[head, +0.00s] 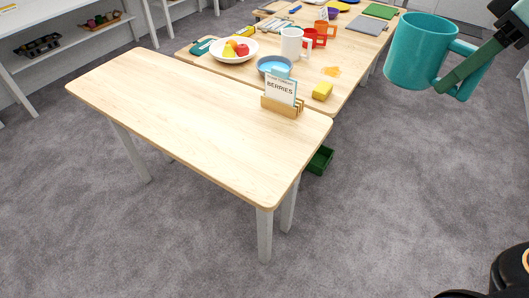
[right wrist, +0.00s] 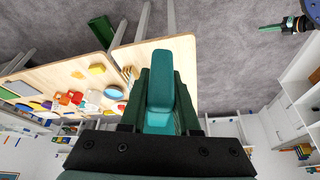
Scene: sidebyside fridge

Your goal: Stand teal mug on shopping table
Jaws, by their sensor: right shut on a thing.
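The teal mug (head: 415,52) hangs in the air at the upper right of the head view, roughly upright with its handle to the right. My right gripper (head: 447,82) is shut on the handle side of the mug. In the right wrist view, a patch of the mug (right wrist: 160,121) shows between the dark green fingers. A light wooden table (head: 190,125) stands left of the mug and closer to me, its top mostly bare. A dark end with a green tip (right wrist: 285,25) in the right wrist view seems to be my left gripper; its jaws are unclear.
A card reading BERRIES (head: 281,88) stands in a wooden holder on the near table's right end. A second table behind holds a fruit bowl (head: 234,56), a blue bowl (head: 274,66), a white mug (head: 291,44) and a yellow block (head: 322,91). A green crate (head: 320,160) is on the floor.

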